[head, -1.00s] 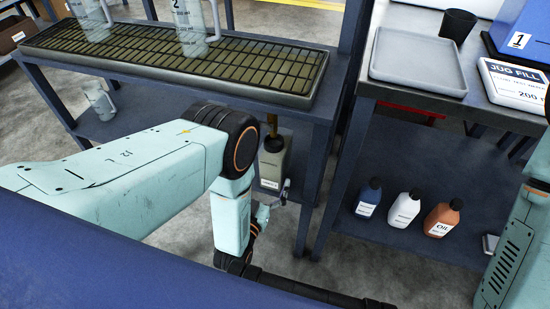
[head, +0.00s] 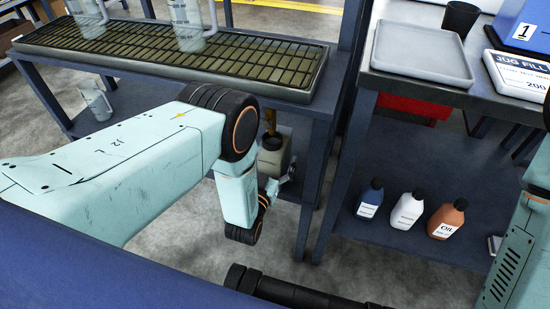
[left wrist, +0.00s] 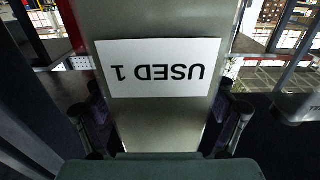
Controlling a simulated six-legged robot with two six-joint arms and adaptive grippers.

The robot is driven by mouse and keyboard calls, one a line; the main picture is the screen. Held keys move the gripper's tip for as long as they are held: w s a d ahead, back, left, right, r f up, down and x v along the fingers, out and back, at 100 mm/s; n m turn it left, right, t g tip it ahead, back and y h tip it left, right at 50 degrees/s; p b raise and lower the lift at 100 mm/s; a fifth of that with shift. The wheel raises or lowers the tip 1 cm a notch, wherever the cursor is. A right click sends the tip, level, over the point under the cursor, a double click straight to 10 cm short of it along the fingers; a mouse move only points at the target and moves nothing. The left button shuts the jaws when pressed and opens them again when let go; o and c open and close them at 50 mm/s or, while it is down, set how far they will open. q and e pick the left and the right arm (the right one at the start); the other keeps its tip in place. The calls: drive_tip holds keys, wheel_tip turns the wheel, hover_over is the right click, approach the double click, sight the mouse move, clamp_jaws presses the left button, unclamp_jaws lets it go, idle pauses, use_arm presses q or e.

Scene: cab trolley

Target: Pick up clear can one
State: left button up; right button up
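A grey-beige can (head: 274,158) stands on the lower shelf below the grated bench, partly hidden behind my left arm. In the left wrist view the can (left wrist: 150,120) fills the middle, with a white label reading "USED 1" upside down. My left gripper (left wrist: 162,122) has one finger on each side of the can, very near its sides. I cannot tell whether the fingers touch it. In the head view my left gripper (head: 280,180) is mostly hidden at the can's front. My right arm shows at the right edge, but its gripper is out of view.
A grated bench (head: 322,85) above the can carries two clear jugs; another jug (head: 97,100) stands below. At right, a grey tray (head: 423,50) and black cup (head: 460,20) sit on a bench, with blue (head: 369,200), white (head: 407,211) and orange (head: 446,219) bottles below.

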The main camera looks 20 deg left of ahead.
use_arm(q)
drive_tip(key=c, duration=1.5)
drive_tip(key=shift+r, duration=0.1)
drive_tip(key=shift+c, duration=0.3)
drive_tip(key=shift+w+r, duration=0.1)
drive_tip(key=shift+w, duration=0.1)
